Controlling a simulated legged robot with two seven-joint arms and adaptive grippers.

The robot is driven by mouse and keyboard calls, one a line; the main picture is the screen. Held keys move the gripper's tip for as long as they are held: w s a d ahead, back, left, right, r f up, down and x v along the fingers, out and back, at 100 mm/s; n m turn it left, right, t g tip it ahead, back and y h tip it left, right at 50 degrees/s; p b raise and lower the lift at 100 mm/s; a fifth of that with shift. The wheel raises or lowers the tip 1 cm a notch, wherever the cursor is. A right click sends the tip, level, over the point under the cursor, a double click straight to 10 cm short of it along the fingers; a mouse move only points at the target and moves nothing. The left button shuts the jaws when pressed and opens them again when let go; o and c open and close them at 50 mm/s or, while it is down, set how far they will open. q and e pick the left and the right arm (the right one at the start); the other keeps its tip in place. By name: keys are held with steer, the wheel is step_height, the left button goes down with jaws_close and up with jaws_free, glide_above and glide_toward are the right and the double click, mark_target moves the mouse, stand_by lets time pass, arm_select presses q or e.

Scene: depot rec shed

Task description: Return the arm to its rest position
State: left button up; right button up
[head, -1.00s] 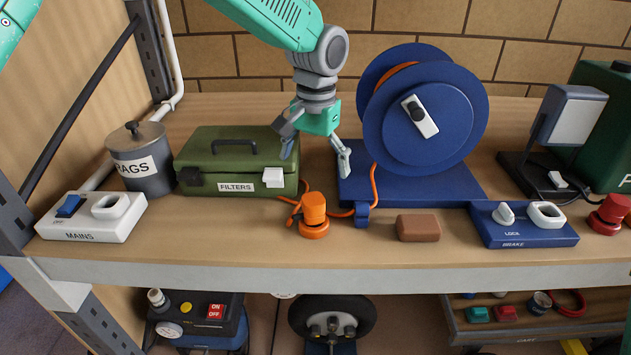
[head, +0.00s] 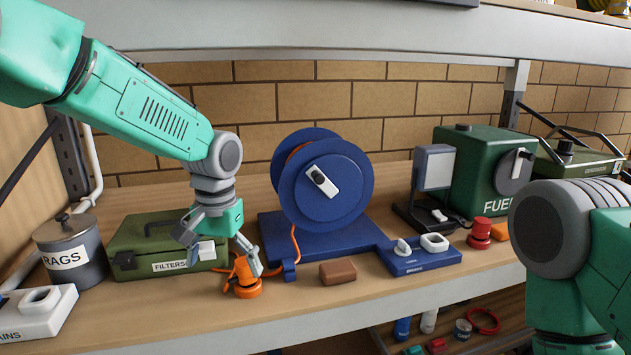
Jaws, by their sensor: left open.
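My left arm, teal with grey joints, comes in from the left in the head view. Its left gripper (head: 222,252) points down over the bench with its two fingers spread apart, nothing between them. One finger overlaps the front of the green FILTERS box (head: 150,238). The other overlaps the orange plug (head: 248,290) at the end of the orange cable; I cannot tell whether it touches it. My right arm (head: 555,240) fills the right foreground, and its gripper is out of the picture.
A blue cable reel (head: 345,183) stands right of the gripper, with a brown block (head: 337,272) and the BRAKE panel (head: 440,256) in front. The RAGS tin (head: 72,262) is at left, the green FUEL can (head: 480,165) at right. A shelf (head: 360,32) crosses above.

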arm_select(q)
steer(key=s+a+f+b, duration=0.15)
steer(key=s+f, duration=0.35)
steer(key=f, duration=0.5)
steer(key=s+f+h+b, duration=0.1)
steer(key=s+f+b, duration=0.25)
steer(key=f, duration=0.65)
steer(key=s+a+f+b, duration=0.1)
steer(key=s+f, duration=0.4)
steer(key=f, duration=0.4)
steer(key=s+a+f+b, duration=0.2)
steer(key=s+a+f, duration=0.1)
steer(key=s, duration=0.4)
steer(key=s+a+f+b, duration=0.2)
steer(key=s+a+f, duration=0.1)
steer(key=s+f, duration=0.3)
steer(key=s+a+f+n+b, duration=0.1)
steer(key=s+a+f+b, duration=0.1)
steer(key=s, duration=0.8)
step_height(320, 180, down, 3)
steer(key=shift+a+r+y, duration=0.1)
steer(key=shift+a+y, duration=0.2)
steer(key=shift+a, duration=0.25)
arm_select(e)
step_height(320, 180, down, 12)
arm_select(q)
steer(key=shift+w, duration=0.1)
arm_select(e)
steer(key=shift+s, duration=0.1)
